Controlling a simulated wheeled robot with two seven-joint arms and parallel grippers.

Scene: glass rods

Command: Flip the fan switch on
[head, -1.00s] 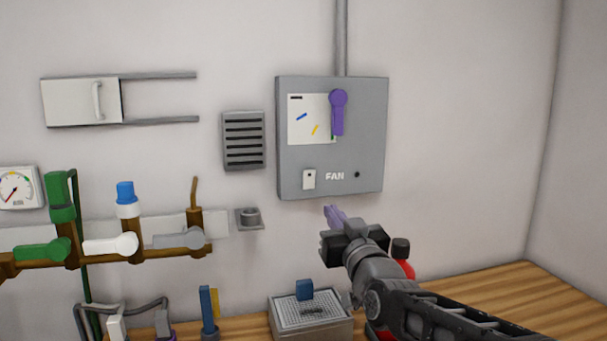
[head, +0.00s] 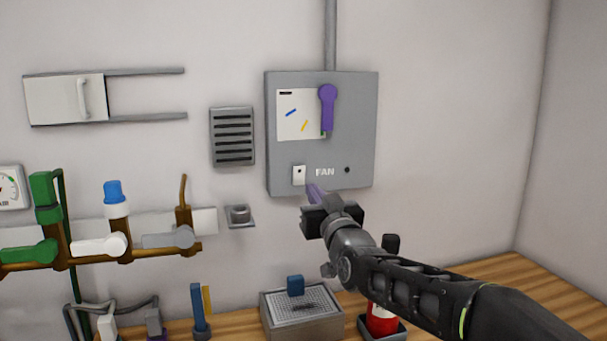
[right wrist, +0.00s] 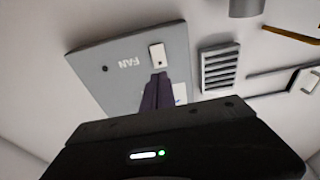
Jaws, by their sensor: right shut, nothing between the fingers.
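The fan switch (head: 299,175) is a small white rocker plate with a dark dot, left of the word FAN on the grey wall panel (head: 360,150). It also shows in the right wrist view (right wrist: 157,55), just beyond my fingertips. My right gripper (head: 314,190) is shut and empty, its purple fingers pointing up at the panel just below and slightly right of the switch. In the right wrist view the fingertips (right wrist: 160,76) lie close to the switch's edge; I cannot tell whether they touch. My left gripper is not in view.
A purple lever (head: 327,108) is on the panel above the switch. A vent (head: 233,136) and a small wall bracket (head: 239,216) are to the left. Below stand a grey box with a blue block (head: 295,286) and a red container (head: 381,318) on the wooden bench.

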